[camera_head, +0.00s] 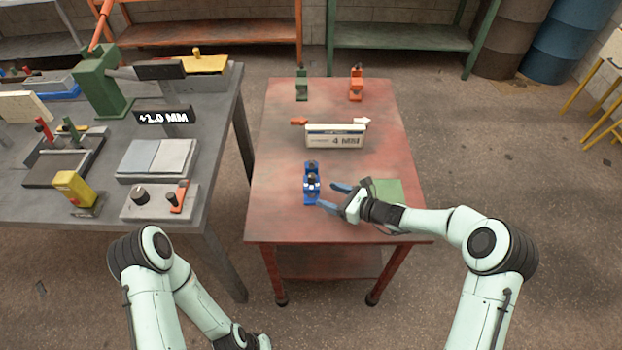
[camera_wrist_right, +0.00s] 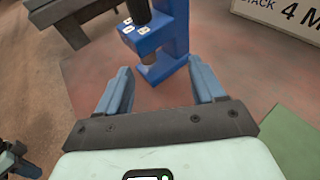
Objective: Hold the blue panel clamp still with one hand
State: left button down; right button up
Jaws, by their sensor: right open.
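The blue panel clamp (camera_head: 311,187) stands upright on the red table, left of my right gripper (camera_head: 330,197). My right gripper is open, with its two blue fingers pointing left toward the clamp. In the right wrist view the clamp (camera_wrist_right: 176,38) stands just beyond the open fingertips (camera_wrist_right: 160,80), with red table showing between the fingers. No contact with the clamp shows. My left arm (camera_head: 175,285) hangs low at the bottom left of the head view; its fingers are not visible.
A white block (camera_head: 335,136) marked 4 MM stands behind the clamp. A green pad (camera_head: 387,190) lies beside my right gripper. Green (camera_head: 302,86) and orange (camera_head: 356,85) clamps stand at the table's far edge. A cluttered grey bench (camera_head: 215,130) stands left, across a gap.

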aim_at(315, 191)
jog(key=x, duration=0.6)
jog(key=shift+w+a+f, duration=0.15)
jog(key=shift+w, duration=0.05)
jog(key=shift+f, duration=0.15)
grip_shut()
jog(key=shift+s, duration=0.1)
